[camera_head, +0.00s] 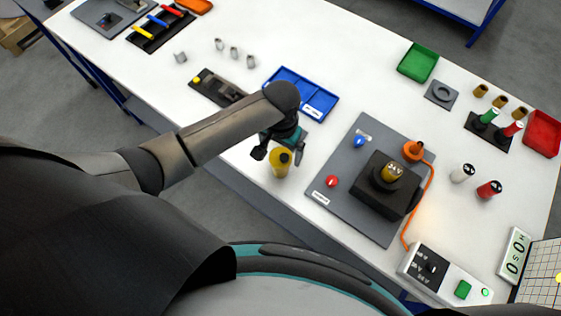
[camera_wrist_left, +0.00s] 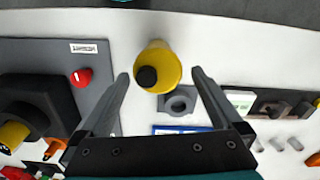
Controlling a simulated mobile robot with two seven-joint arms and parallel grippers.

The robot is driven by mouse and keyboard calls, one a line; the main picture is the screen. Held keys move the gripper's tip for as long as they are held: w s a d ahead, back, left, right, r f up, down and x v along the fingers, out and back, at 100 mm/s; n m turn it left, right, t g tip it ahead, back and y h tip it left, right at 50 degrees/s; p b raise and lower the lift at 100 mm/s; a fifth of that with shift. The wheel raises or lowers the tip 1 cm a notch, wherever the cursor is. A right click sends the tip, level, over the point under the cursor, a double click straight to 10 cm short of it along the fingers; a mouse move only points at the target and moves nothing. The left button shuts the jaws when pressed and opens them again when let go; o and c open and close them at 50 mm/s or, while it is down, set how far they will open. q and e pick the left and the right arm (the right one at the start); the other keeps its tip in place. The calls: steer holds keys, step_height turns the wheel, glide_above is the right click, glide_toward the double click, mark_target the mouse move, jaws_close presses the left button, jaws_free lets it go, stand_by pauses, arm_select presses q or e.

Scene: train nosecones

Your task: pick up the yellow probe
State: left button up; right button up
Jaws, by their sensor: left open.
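The yellow probe (camera_head: 280,163) is a short yellow cylinder near the front edge of the white table, left of the grey board. In the left wrist view, the yellow probe (camera_wrist_left: 165,62) shows its black end (camera_wrist_left: 146,77) towards the camera. My left gripper (camera_head: 279,152) is right by it in the head view. In the left wrist view, my left gripper (camera_wrist_left: 160,76) is open, with the probe showing between the fingertips. No grip on it shows, and the gap in depth is hard to judge. My right gripper is not in view.
The grey board (camera_head: 345,207) with a black block (camera_head: 382,190), red knob (camera_head: 331,181) and orange cable (camera_head: 428,185) lies to the right. A blue tray (camera_head: 326,112) and a small grey holder (camera_wrist_left: 182,99) are close by. A black fixture (camera_head: 215,88) lies to the left.

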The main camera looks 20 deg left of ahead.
arm_select(q)
step_height(320, 180, down, 5)
steer(key=shift+s+d+b, duration=0.1)
steer(key=shift+s+b, duration=0.05)
steer(key=shift+b, duration=0.2)
steer(key=c, duration=1.4)
steer(key=shift+r, duration=0.1)
